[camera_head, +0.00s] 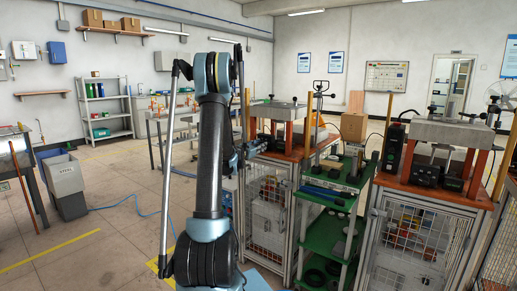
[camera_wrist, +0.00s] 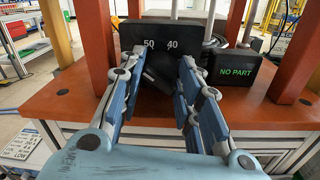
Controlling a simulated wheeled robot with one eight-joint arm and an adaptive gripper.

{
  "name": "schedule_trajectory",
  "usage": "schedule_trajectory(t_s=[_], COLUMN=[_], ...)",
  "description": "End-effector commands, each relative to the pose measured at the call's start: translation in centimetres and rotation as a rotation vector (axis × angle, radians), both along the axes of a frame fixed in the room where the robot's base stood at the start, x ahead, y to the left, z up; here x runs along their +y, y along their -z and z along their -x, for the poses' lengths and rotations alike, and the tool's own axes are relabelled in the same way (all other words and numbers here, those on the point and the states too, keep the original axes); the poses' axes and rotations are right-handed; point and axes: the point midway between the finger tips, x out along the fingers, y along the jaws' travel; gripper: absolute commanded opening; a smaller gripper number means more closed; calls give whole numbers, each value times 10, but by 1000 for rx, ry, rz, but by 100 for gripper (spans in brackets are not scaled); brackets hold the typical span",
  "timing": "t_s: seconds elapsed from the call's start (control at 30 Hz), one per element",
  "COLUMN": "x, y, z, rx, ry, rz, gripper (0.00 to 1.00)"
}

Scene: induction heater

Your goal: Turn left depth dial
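In the wrist view a black control box (camera_wrist: 190,35) stands on an orange-brown worktop and shows the numbers 50 and 40. A dark, angled part (camera_wrist: 160,72) sits below the numbers, between the finger ends; I cannot tell whether it is a depth dial. My gripper (camera_wrist: 158,65) reaches toward the box with its two blue-grey fingers apart, one on each side of that part. Contact with it is not clear. The dials themselves are not plainly visible.
A black display (camera_wrist: 235,68) reading NO PART stands right of the box. Orange posts (camera_wrist: 93,40) flank the fingers. In the head view a green shelf cart (camera_head: 325,235) and a second station (camera_head: 435,190) stand to the right. Open floor lies to the left.

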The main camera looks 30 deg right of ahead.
Motion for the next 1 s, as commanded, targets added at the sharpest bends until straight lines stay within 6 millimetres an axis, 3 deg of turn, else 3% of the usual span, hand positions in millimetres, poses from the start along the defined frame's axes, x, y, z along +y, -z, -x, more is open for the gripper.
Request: schedule_trajectory(t_s=[0.73, 0.77, 0.8, 0.83, 1.0], x=[1, 1, 1, 1, 1], y=[0, 0, 0, 0, 0], z=[-2, -2, -2, -2, -1], rx=[-120, -120, -120, -120, -120], ry=[-4, -4, -4, -4, -3], rz=[-50, -50, -50, -50, -49], gripper=[7, 38, 47, 51, 51])
